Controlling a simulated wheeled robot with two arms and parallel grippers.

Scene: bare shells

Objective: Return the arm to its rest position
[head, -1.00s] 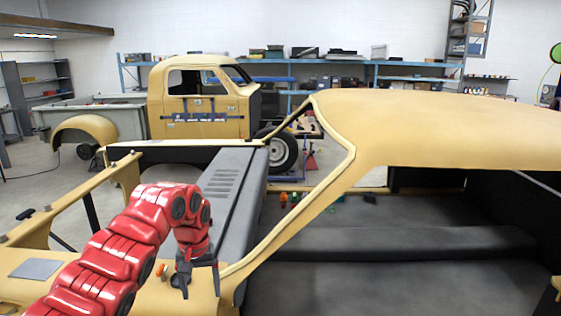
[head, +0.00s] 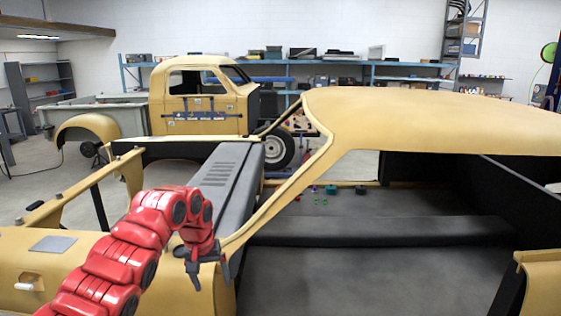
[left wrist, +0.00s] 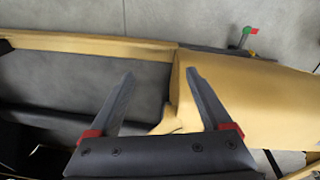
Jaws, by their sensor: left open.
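My left arm is red and comes in from the lower left in the head view. Its dark gripper (head: 207,274) points down beside the windshield post of the tan car shell. In the left wrist view the two fingers of the gripper (left wrist: 158,92) are spread apart with nothing between them. The tan body panel (left wrist: 255,105) lies below and to the right of the fingers there. I cannot tell how far the fingers are above it. My right gripper is not in view.
The tan car shell's roof (head: 430,115) spans the right side, close to my arm. A grey vented panel (head: 225,185) lies behind the gripper. A tan truck (head: 205,103) stands farther back, with blue shelving (head: 420,72) along the wall. Grey floor shows at left.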

